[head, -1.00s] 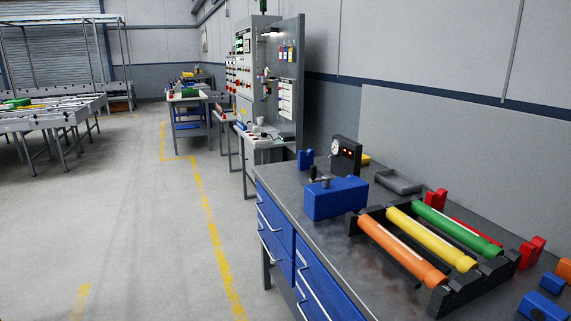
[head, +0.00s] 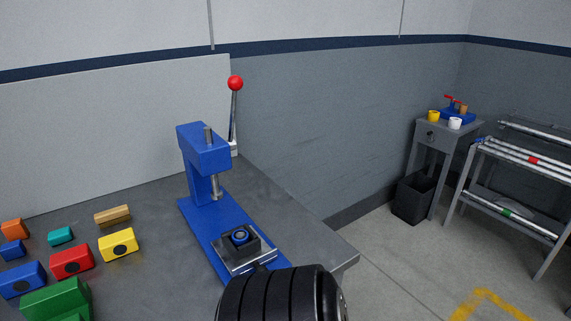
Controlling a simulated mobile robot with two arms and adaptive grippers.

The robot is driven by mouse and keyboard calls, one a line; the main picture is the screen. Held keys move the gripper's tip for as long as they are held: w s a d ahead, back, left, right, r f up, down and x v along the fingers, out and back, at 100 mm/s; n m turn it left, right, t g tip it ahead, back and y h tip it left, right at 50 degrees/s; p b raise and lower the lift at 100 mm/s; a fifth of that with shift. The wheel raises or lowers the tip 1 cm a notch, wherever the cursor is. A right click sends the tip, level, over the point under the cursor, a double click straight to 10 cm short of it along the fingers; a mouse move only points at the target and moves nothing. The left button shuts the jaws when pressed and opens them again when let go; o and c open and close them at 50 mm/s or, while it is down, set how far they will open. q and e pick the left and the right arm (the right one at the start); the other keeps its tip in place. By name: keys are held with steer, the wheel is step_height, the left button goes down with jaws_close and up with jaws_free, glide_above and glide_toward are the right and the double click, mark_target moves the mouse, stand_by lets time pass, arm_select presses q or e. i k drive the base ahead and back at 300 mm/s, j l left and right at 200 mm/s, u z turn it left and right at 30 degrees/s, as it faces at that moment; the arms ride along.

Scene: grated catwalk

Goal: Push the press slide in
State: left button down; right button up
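A blue press (head: 203,155) stands at the right end of the dark workbench. Its lever rises at the back right and ends in a red ball (head: 235,83). The press slide (head: 247,257) is a metal plate low at the front of the blue base, pulled out towards me from under the ram (head: 214,184). A dark block with a blue round part (head: 240,236) sits on it. A black ribbed part of my own arm covers the area just in front of the slide. Neither of my grippers shows.
Coloured blocks, such as a red one (head: 72,262) and a yellow one (head: 118,245), lie on the workbench (head: 155,270) at left. A small grey table (head: 447,133), a dark bin (head: 413,198) and a rack (head: 515,180) of bars stand at right. Floor is free between.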

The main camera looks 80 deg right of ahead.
mark_target(252, 255)
steer(key=z, duration=2.25)
